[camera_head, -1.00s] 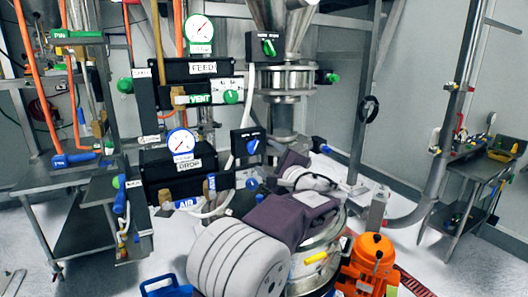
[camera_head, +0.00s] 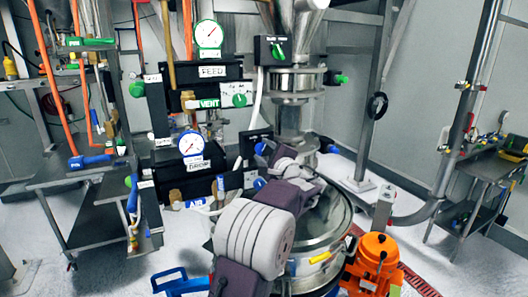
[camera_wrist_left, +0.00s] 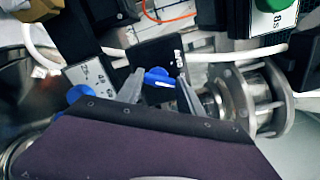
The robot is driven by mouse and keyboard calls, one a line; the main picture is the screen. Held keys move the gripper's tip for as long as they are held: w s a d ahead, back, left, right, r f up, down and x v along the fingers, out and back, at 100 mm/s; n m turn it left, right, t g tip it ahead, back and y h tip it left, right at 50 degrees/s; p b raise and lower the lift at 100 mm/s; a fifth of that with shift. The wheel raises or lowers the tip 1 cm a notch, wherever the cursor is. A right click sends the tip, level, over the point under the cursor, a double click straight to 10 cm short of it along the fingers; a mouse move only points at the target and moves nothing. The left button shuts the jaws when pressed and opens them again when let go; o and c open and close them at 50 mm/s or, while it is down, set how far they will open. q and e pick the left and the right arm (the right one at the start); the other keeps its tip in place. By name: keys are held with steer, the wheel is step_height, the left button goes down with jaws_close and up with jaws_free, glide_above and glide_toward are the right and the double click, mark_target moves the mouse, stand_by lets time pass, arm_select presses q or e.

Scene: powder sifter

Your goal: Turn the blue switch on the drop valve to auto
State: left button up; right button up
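The drop valve's black body (camera_head: 165,172) with its DROP label and dial stands left of centre in the head view. A black switch box (camera_head: 250,138) with a blue switch (camera_head: 260,148) sits to its right. In the left wrist view the blue switch (camera_wrist_left: 157,77) projects from the black box (camera_wrist_left: 160,52), whose small lettering I cannot read fully. My left gripper (camera_wrist_left: 160,77) is open, with one finger on each side of this switch; contact is unclear. It also shows in the head view (camera_head: 268,153), partly covering the box. My right gripper is not in view.
A second blue knob on a white plate (camera_wrist_left: 85,72) is left of my gripper in the wrist view. The feed valve (camera_head: 205,72) with green knobs is above. A steel vessel (camera_head: 325,235) and orange motor (camera_head: 375,262) stand below right. A white hose (camera_wrist_left: 205,56) runs close by.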

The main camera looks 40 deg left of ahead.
arm_select(q)
steer(key=shift+f+b, duration=0.15)
steer(key=shift+b, duration=0.4)
steer(key=n+b, duration=0.2)
steer(key=b, duration=0.1)
steer(key=n+b, duration=0.3)
steer(key=b, duration=0.1)
steer(key=n+b, duration=0.2)
steer(key=b, duration=0.2)
steer(key=shift+s+a+f, duration=0.1)
steer(key=shift+f, duration=0.15)
steer(key=n+b, duration=0.2)
steer(key=n, duration=0.1)
steer(key=shift+r+b, duration=0.1)
steer(key=shift+b, duration=0.25)
steer(key=shift+r+n+b, duration=0.1)
steer(key=shift+n+b, duration=0.4)
steer(key=shift+n, duration=0.4)
steer(key=o, duration=1.4)
